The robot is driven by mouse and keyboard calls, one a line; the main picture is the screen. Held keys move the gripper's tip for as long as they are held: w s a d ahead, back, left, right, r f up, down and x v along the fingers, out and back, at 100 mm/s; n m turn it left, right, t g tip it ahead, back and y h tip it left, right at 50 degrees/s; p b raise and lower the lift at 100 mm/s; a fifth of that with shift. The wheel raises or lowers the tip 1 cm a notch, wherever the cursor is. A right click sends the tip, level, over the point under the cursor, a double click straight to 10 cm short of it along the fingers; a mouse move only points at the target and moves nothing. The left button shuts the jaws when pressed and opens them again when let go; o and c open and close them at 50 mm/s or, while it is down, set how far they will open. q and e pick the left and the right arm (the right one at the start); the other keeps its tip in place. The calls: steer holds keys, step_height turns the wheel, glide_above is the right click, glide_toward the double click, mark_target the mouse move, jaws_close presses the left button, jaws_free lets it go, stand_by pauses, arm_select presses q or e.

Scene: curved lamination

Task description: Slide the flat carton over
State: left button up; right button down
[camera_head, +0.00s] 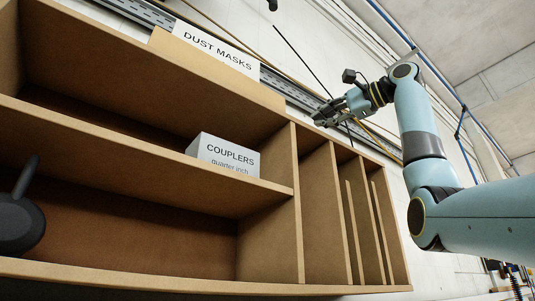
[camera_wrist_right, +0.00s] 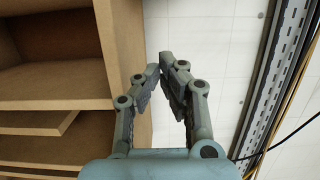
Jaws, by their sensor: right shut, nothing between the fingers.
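A low, wide brown cardboard-coloured piece (camera_head: 218,68) sits along the top of the shelf unit, with a white DUST MASKS label (camera_head: 217,51) at its upper edge. It looks like the flat carton, but I cannot be sure. My right gripper (camera_head: 319,119) is up above the right part of the unit, to the right of that piece and apart from it. In the wrist view my right gripper (camera_wrist_right: 160,65) has its fingertips together with nothing between them, beside the unit's wooden edge.
The brown shelf unit (camera_head: 270,233) has wide bays on the left and narrow upright slots on the right. A grey COUPLERS box (camera_head: 226,154) stands on the middle shelf. A slotted metal rail (camera_wrist_right: 272,80) and cables run along the pale wall. A dark rounded object shows at the left edge.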

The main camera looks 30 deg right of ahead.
steer(key=shift+w+a, duration=0.1)
steer(key=shift+w, duration=0.15)
steer(key=p+x, duration=0.2)
steer(key=x, duration=0.2)
steer(key=p+x, duration=0.2)
steer(key=x, duration=0.3)
steer(key=shift+w+r, duration=0.1)
steer(key=shift+r, duration=0.1)
steer(key=a+p, duration=0.1)
steer(key=a, duration=0.2)
steer(key=shift+w+a+f, duration=0.1)
steer(key=shift+a, duration=0.5)
steer(key=shift+f, duration=0.1)
steer(key=shift+d, duration=0.1)
